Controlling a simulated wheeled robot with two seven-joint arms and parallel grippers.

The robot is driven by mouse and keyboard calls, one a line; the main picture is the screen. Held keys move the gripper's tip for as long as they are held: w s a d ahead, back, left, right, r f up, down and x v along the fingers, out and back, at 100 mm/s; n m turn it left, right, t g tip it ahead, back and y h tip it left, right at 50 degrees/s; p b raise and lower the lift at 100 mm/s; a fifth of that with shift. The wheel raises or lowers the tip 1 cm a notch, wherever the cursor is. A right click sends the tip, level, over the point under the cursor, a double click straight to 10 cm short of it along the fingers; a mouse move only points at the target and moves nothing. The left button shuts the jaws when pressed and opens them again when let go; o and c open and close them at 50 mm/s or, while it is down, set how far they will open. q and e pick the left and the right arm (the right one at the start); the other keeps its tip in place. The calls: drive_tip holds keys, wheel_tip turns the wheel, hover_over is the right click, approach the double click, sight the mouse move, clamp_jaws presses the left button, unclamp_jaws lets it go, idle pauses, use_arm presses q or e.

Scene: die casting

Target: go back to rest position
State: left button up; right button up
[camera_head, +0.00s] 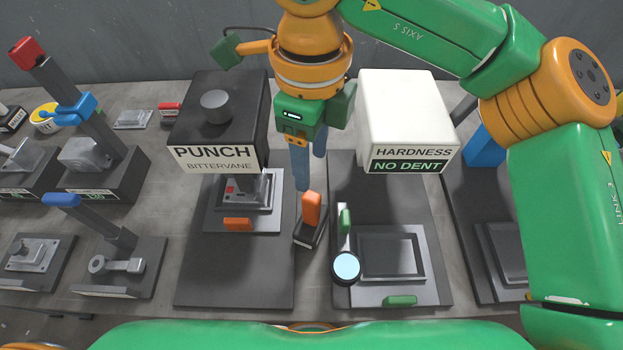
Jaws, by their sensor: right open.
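My right gripper (309,168) hangs pointing down in the middle of the view, between the black punch machine (190,105) and the white hardness tester (405,100). Its blue fingers are apart, and I see nothing between them. Below the fingertips is an orange lever (311,208) on a small dark block (310,236); whether a finger touches the lever I cannot tell. My right arm arches in from the right side, over the back of the bench. My left gripper is not in view.
The punch base holds a grey metal part (247,188). The hardness tester's base has an empty-looking framed plate (392,255) and a round pale-blue gauge (346,266). Lever stations with red (26,52) and blue (62,200) handles fill the left. A grey wall stands behind.

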wheel_tip(320, 180, up, 3)
drive_tip(key=shift+f, duration=0.1)
idle(0.3)
